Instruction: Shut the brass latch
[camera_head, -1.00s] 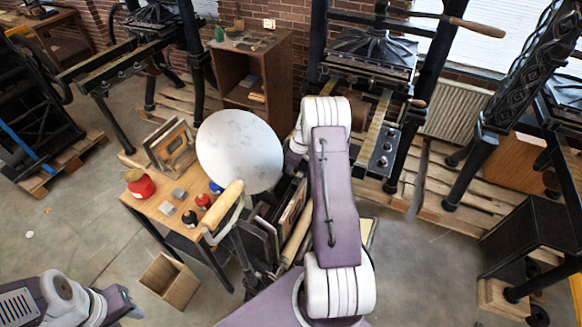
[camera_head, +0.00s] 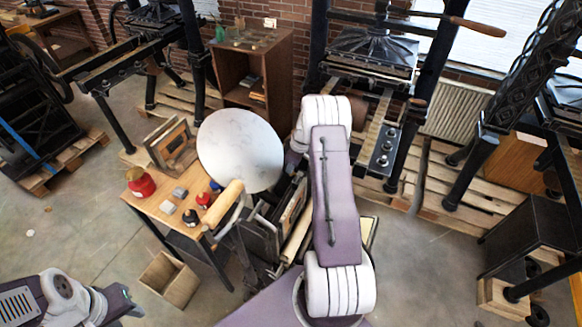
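I cannot make out the brass latch in the head view. A hand press (camera_head: 372,55) with a black frame stands beyond my raised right arm, its bed running toward me. My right gripper (camera_head: 293,172) is mostly hidden behind my own arm, beside the disc's right edge. Its fingers do not show clearly. My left gripper (camera_head: 122,302) is low at the left, over the floor, apart from everything; its fingers are too unclear to read.
A small wooden table (camera_head: 165,205) holds a red pot (camera_head: 140,182), small bottles and grey blocks. An open wooden box (camera_head: 169,279) sits on the floor in front. A brown cabinet (camera_head: 250,66) stands behind. Another black press (camera_head: 490,135) is at right. Floor at lower left is open.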

